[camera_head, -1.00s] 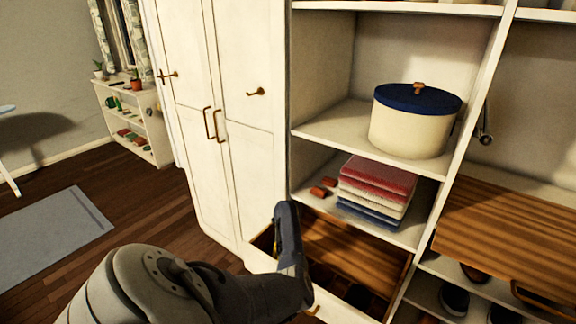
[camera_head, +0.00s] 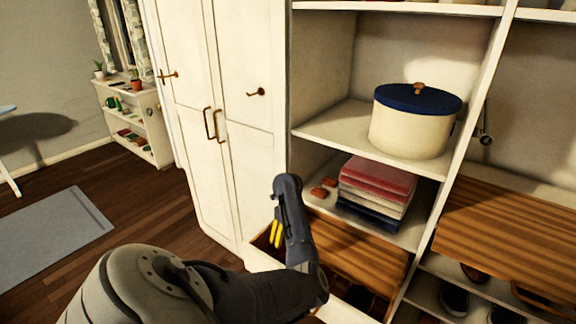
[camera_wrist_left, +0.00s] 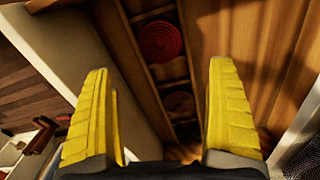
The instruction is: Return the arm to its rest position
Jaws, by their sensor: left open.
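My left gripper (camera_head: 276,232) is in front of the cabinet, over the left end of the open drawer (camera_head: 345,312). Its yellow fingers point downward in the head view. In the left wrist view the two yellow fingers (camera_wrist_left: 160,115) are spread wide apart with nothing between them. My left arm comes in from the bottom left. My right gripper is in neither view.
The drawer has compartments; a red round item (camera_wrist_left: 160,41) lies in one. Folded towels (camera_head: 376,190) and small red-brown blocks (camera_head: 324,188) sit on the shelf above. A blue-lidded round box (camera_head: 412,125) stands higher. Closed white doors (camera_head: 245,100) are left of the shelves.

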